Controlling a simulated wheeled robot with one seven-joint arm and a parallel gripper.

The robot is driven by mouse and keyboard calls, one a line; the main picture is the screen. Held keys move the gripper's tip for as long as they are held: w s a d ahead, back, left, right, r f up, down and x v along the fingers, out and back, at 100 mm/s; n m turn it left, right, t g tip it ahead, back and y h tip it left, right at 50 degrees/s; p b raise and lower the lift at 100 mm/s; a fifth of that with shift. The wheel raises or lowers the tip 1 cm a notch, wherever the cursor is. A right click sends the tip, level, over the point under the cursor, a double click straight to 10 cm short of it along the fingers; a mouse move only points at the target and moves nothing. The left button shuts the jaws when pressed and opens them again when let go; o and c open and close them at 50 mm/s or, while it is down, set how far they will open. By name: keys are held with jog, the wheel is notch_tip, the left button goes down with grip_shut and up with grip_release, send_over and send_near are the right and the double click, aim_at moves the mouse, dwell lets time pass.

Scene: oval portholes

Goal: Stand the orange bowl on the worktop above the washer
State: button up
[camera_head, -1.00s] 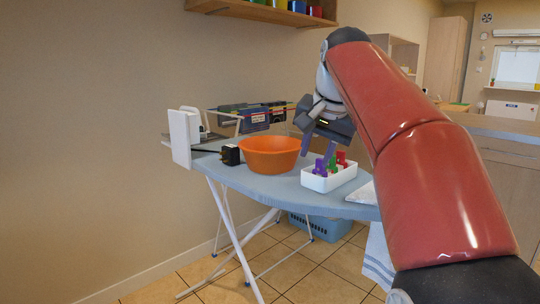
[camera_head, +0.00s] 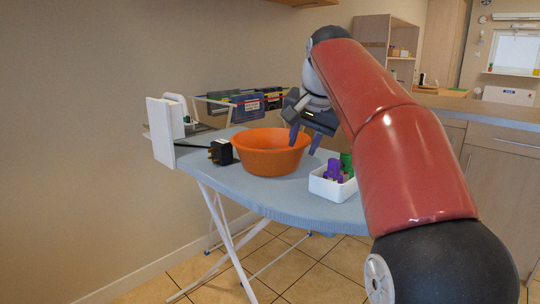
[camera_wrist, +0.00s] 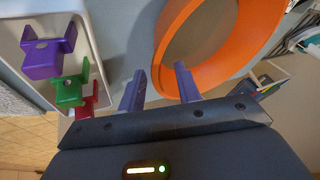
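The orange bowl (camera_head: 270,152) stands upright on the blue ironing board (camera_head: 262,198). My gripper (camera_head: 304,142) is at the bowl's right far side, above the board. The worktop (camera_head: 490,112) at the right is partly hidden by my arm. I cannot make out a washer.
A white tray (camera_head: 332,188) with purple, green and red pegs is right of the bowl. A black plug (camera_head: 221,152) and a white iron rest (camera_head: 164,132) are left of it. A rack with dark boxes (camera_head: 250,106) stands behind.

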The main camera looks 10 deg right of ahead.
jog(key=x, duration=0.4)
grip_shut()
jog(key=shift+r, duration=0.1)
